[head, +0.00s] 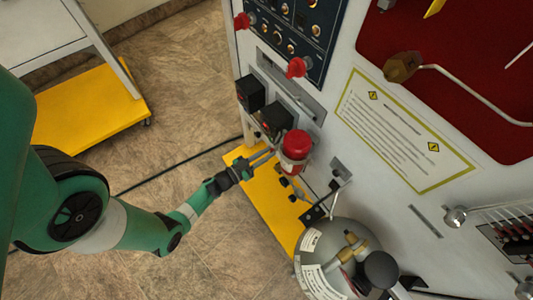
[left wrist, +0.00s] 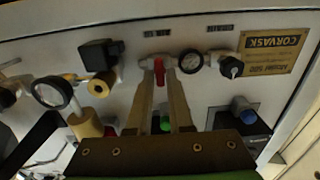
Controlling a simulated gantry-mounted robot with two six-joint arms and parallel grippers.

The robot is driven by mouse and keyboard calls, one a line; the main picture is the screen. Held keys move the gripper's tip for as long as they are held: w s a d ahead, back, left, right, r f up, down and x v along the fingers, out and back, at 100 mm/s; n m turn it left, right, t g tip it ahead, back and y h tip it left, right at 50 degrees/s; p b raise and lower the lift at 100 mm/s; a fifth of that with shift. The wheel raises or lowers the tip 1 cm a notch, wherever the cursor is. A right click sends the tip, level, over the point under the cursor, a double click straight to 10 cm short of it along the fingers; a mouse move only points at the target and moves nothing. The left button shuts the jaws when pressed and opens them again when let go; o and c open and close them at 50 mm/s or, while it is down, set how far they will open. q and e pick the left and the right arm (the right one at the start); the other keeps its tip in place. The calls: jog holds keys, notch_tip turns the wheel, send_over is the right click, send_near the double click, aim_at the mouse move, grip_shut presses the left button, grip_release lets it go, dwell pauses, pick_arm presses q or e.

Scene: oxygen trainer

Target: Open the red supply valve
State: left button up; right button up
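In the left wrist view, a small red valve handle (left wrist: 161,66) sits on the pale panel, just left of a round gauge (left wrist: 189,61). My left gripper (left wrist: 159,68) points at it, with the two fingers apart and the red handle showing between their tips. Whether the fingers touch the handle cannot be told. In the head view, my left gripper (head: 268,156) reaches the lower panel front beside a red cylinder (head: 294,150); the valve handle cannot be made out there. My right gripper is not in view.
A black block fitting (left wrist: 100,54) and a black knob (left wrist: 231,67) flank the valve. A grey tank (head: 340,250) stands right of my left arm. A yellow base (head: 270,205) lies below the panel. Floor to the left is mostly clear, near a yellow-based cart (head: 95,112).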

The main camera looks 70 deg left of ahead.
pick_arm(q)
grip_shut()
jog(key=shift+n, duration=0.3)
jog(key=n+p, duration=0.1)
jog(key=n, duration=0.4)
jog(key=n+p, duration=0.1)
jog(key=n, duration=0.5)
jog(key=n+p, duration=0.2)
jog(key=n, duration=0.4)
jog(key=shift+a+f, duration=0.15)
jog(key=shift+f, duration=0.1)
jog(key=shift+n, duration=0.3)
jog(key=shift+s, duration=0.1)
jog(key=o, duration=0.5)
grip_release()
